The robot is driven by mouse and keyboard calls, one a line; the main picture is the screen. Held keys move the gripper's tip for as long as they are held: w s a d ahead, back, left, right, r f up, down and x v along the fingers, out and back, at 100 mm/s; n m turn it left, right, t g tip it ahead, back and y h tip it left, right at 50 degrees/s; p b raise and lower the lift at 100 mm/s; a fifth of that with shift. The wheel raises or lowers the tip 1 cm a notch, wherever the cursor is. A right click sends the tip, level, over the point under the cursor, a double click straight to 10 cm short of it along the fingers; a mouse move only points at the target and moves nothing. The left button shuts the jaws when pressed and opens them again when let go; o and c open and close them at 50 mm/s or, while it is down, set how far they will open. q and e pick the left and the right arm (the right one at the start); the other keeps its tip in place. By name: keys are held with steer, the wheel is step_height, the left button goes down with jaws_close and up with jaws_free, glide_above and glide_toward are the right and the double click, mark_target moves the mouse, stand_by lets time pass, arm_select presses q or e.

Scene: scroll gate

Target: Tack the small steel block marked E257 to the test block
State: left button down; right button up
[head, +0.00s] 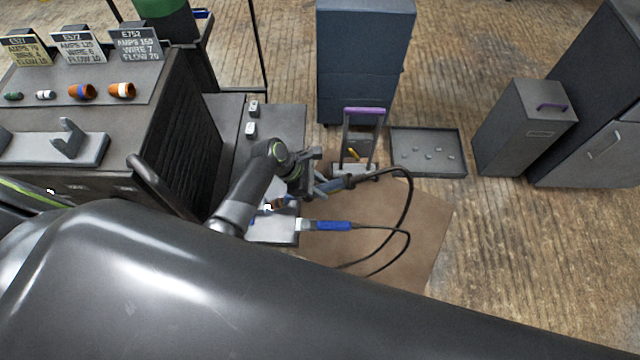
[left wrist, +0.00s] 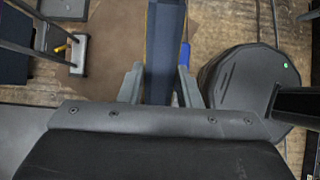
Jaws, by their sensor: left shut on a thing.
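My left gripper (head: 310,178) is shut on a welding torch (head: 336,184), whose cable loops to the right. In the left wrist view, the fingers of the gripper (left wrist: 160,86) close on the torch's dark handle (left wrist: 164,45). Below the gripper, a grey block (head: 272,232), perhaps the test block, has a blue-handled clamp (head: 330,225) at its right edge. A small pale piece (head: 268,208) shows near it, partly hidden by my arm. Two small pale blocks (head: 253,108) (head: 250,129) sit on the grey table. No E257 mark is readable. My right gripper is not in view.
Signs E752 (head: 136,43) and E572 (head: 78,45) stand on the left cabinet behind coloured nozzles (head: 121,90). A purple-handled stand (head: 362,140), a shallow tray (head: 398,134) and a grey box (head: 525,125) stand beyond.

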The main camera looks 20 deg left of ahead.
mark_target(354, 178)
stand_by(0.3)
arm_select(q)
steer(key=shift+w+d+r+p, duration=0.25)
steer(key=shift+d+r+p, duration=0.3)
steer(key=shift+r+p, duration=0.15)
steer(key=shift+w+d+r+p, duration=0.2)
steer(key=shift+d+r+p, duration=0.35)
steer(key=shift+d+p, duration=0.2)
steer(key=shift+w+d+r+p, duration=0.2)
steer(key=shift+d+r+p, duration=0.3)
steer(key=shift+d+p, duration=0.25)
steer(key=shift+w+d+r+p, duration=0.25)
steer(key=shift+d+r+p, duration=0.35)
steer(key=shift+d, duration=0.15)
steer(key=shift+w+d+r+p, duration=0.2)
steer(key=shift+d+r+p, duration=0.35)
steer(key=shift+d, duration=0.2)
steer(key=shift+d+r, duration=0.15)
steer(key=shift+d, duration=0.15)
